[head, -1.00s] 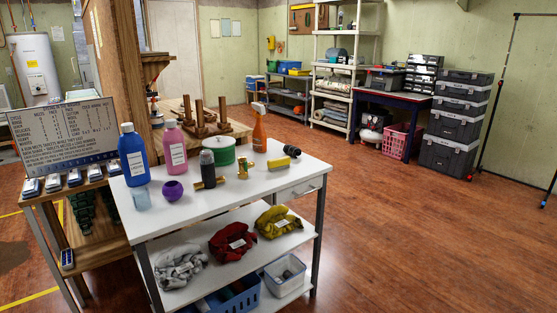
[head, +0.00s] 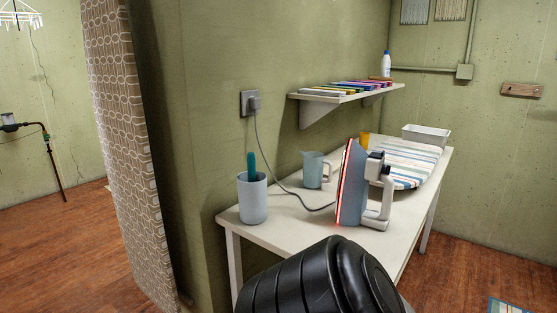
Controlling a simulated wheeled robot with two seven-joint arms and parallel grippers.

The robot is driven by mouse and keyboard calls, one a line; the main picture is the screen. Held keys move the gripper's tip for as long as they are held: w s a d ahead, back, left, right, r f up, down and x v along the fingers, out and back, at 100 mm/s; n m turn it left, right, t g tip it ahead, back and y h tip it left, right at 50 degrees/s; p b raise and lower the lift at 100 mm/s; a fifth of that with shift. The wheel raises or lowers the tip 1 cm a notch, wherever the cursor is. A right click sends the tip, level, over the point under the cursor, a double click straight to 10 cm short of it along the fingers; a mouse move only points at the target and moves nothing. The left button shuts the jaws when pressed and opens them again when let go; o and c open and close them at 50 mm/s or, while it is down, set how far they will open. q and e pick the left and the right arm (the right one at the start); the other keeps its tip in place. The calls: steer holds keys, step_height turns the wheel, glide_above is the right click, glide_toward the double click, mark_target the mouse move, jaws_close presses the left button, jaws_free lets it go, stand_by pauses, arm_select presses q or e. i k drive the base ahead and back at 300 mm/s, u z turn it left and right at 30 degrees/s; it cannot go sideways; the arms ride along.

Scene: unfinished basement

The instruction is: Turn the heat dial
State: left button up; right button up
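An iron (head: 353,185) stands upright on its heel on a white table (head: 290,236) in the head view. Its soleplate faces left and its edge shows a red glow. A cord runs from it to a wall outlet (head: 250,103). The heat dial cannot be made out at this size; a dark and white part shows on the iron's right side, by the handle. Neither of my grippers is in view.
A black ribbed rounded object (head: 318,282) blocks the table's near side. A grey cup (head: 253,198), a jug (head: 315,170), a striped ironing board (head: 402,163) and a white bin (head: 427,134) are on the table. A shelf (head: 345,94) hangs above.

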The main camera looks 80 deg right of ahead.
mark_target(385, 169)
steer(key=z, duration=2.7)
